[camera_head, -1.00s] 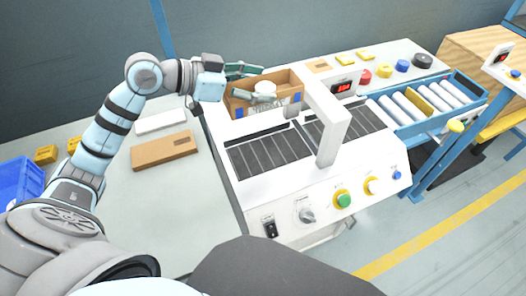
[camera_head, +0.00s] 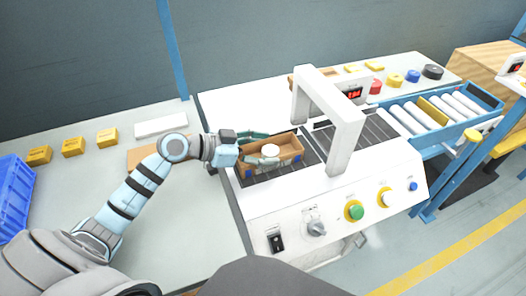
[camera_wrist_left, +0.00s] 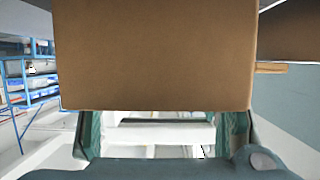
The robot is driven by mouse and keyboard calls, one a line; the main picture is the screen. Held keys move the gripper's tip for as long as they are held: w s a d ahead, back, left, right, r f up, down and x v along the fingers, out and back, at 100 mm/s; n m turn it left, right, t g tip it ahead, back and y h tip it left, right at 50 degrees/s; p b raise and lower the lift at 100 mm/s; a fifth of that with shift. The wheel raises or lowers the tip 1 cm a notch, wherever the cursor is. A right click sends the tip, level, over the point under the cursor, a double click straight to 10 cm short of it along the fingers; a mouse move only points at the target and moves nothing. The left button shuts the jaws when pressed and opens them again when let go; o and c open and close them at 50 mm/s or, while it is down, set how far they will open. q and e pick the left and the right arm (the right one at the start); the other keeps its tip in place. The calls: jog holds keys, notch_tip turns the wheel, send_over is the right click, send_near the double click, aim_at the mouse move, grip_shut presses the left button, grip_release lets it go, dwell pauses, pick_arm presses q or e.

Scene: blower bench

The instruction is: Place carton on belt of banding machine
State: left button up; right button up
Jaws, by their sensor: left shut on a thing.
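The open-topped brown carton (camera_head: 287,157) has a white round thing (camera_head: 271,151) inside. My left gripper (camera_head: 258,148) is shut on the carton, with one finger along its far side and one along its near side. The carton is over the dark belt (camera_head: 376,129) of the white banding machine (camera_head: 290,205), left of the white arch (camera_head: 345,140). I cannot tell whether its underside touches the belt. In the left wrist view, the carton's plain brown face (camera_wrist_left: 155,55) fills the upper middle, between the green fingers. My right gripper is not in view.
Buttons and a knob (camera_head: 316,228) line the machine's front. A blue-framed roller conveyor (camera_head: 440,108) stands at the right. Tape rolls (camera_head: 432,72) lie on the back bench. A blue crate (camera_head: 14,195), small yellow boxes (camera_head: 73,147) and a white box (camera_head: 160,125) are at the left.

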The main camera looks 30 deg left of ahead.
pick_arm(q)
jog(key=o, duration=0.9)
jog(key=shift+r, duration=0.1)
jog(key=p+v, duration=0.3)
jog(key=v, duration=0.5)
jog(key=shift+s+a+r, duration=0.2)
jog(key=shift+s, duration=0.05)
jog(key=p+v, duration=0.2)
jog(key=shift+r+p, duration=0.15)
jog(key=shift+p, duration=0.15)
jog(key=shift+s+a+p, duration=0.45)
jog(key=shift+p, duration=0.1)
